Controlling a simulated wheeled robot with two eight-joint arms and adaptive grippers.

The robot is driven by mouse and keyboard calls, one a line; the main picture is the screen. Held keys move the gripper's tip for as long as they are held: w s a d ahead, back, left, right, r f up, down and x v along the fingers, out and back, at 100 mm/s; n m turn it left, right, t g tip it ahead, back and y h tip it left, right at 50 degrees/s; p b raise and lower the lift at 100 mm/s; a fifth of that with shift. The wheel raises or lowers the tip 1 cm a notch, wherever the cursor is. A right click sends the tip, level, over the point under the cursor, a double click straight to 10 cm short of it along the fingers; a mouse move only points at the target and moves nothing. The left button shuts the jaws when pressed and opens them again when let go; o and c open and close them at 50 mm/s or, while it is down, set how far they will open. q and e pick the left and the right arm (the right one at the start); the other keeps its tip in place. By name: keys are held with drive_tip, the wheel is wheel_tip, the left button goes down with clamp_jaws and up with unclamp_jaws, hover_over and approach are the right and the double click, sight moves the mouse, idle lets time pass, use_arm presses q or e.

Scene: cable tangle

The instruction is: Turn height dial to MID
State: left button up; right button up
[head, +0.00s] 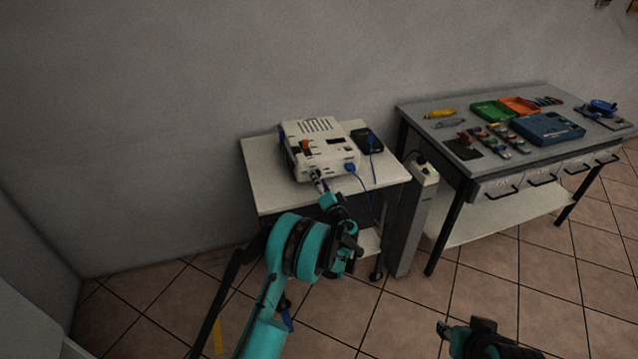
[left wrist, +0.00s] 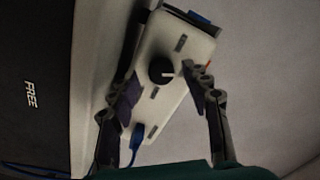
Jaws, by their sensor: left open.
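A white box-shaped device (head: 322,146) sits on a white cart; its front faces me. In the left wrist view the device (left wrist: 178,50) carries a round black dial (left wrist: 162,71) with a white pointer mark. The pointer points right in that picture. My left gripper (head: 319,182) is at the device's front. In the left wrist view its fingers (left wrist: 163,82) are open, one on each side of the dial, with gaps visible. The dial's labels are too small to read. My right gripper (head: 462,332) is low in the head view, away from the cart; its fingers are unclear.
Blue cables (head: 357,178) hang from the device's front right. A black box (head: 367,140) lies beside it on the cart top (head: 262,165). A grey workbench (head: 425,108) with trays and small parts stands to the right. Open tiled floor lies in front.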

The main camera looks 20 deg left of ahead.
use_arm(q)
drive_tip(key=shift+w+a, duration=0.25)
drive_tip(key=shift+w, duration=0.1)
clamp_jaws()
drive_tip(key=shift+m, duration=1.1)
unclamp_jaws()
